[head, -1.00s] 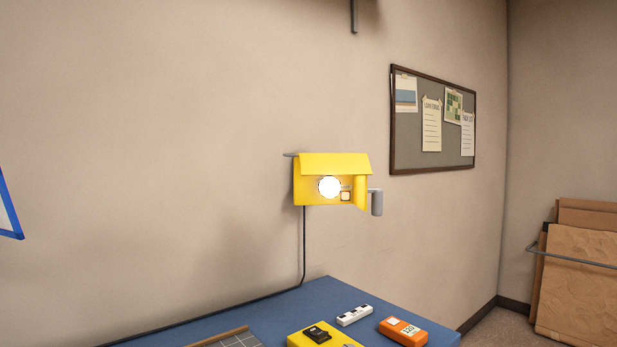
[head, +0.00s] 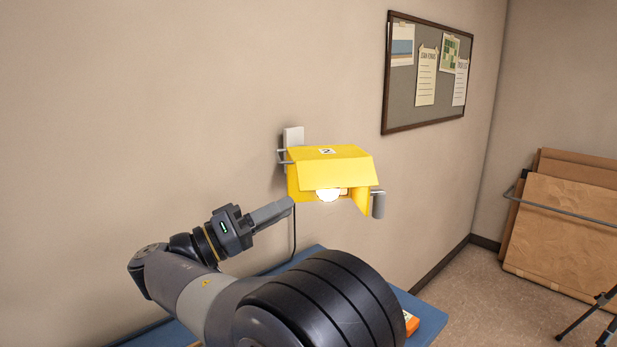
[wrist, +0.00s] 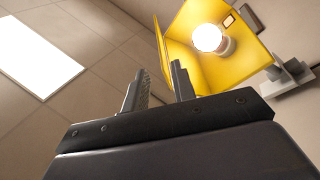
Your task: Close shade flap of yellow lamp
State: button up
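The yellow lamp (head: 300,180) is fixed to the wall, its round bulb (head: 327,195) glowing. A yellow top flap (head: 335,174) slopes down over the upper part of the bulb. A right side flap (head: 361,198) stands out from the box, next to a grey cylindrical handle (head: 378,204). The lamp's open front does not look covered. My gripper (head: 289,206) is just left of the lamp's lower left side. In the wrist view my gripper (wrist: 160,66) has a gap between its fingers and holds nothing. The lamp (wrist: 215,70) is beyond it there; I cannot tell if they touch.
A blue tabletop (head: 430,318) lies below, mostly hidden by my arm, with an orange item (head: 411,323) partly showing. A pinboard (head: 430,72) hangs right of the lamp. Brown panels (head: 565,225) lean at the far right.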

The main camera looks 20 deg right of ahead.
aim_at(329, 186)
jog(key=p+x, duration=0.2)
jog(key=x, duration=0.8)
jog(key=shift+s+d, duration=0.15)
jog(key=shift+d, duration=0.1)
jog(key=shift+c, duration=0.4)
grip_shut()
